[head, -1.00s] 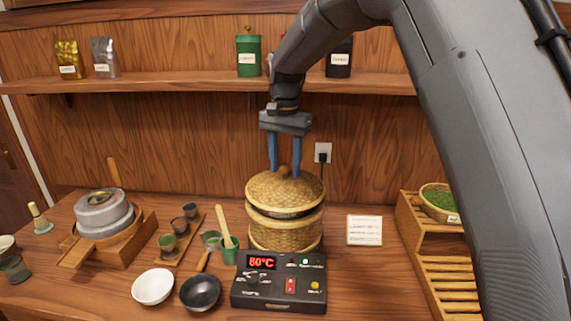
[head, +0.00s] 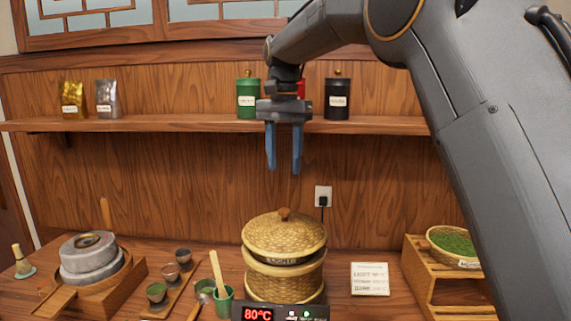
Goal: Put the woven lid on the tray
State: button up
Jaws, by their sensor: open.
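The woven lid (head: 285,234) is a tan, shallow dome with a brown knob (head: 284,213). It lies on top of the round woven stack, whose side (head: 284,282) and pale rims show below it. A dark band with a small label shows under the lid's front edge. The tray is mostly hidden beneath the lid, and I cannot tell whether the lid sits fully flush. My gripper (head: 283,170) is open and empty, its blue fingers pointing down, apart from and above the knob.
A control box (head: 280,312) reading 80°C stands in front of the stack. A stone mill (head: 88,258), cups and a green pot (head: 224,300) are to the left. A sign (head: 370,279) and wooden rack (head: 415,265) are right. The shelf (head: 180,125) with tins runs behind my gripper.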

jog(key=s+d+f+n+t, duration=0.1)
jog(key=s+d+f, duration=0.3)
jog(key=d+f, duration=0.4)
jog(key=s+d+f+n, duration=0.1)
jog(key=s+d+f, duration=0.3)
jog(key=d+f, duration=0.4)
jog(key=s+d+f+n, duration=0.1)
jog(key=s+d+f, duration=0.4)
jog(key=s, duration=0.4)
jog(key=s+d+f+n, duration=0.1)
jog(key=s+d+f, duration=0.4)
jog(key=s, duration=0.3)
jog(key=shift+s+f+t, duration=0.4)
jog(key=shift+f, duration=0.15)
notch_tip(320, 180, down, 3)
jog(key=b, duration=0.3)
jog(key=shift+w+f, duration=0.1)
jog(key=shift+f, duration=0.05)
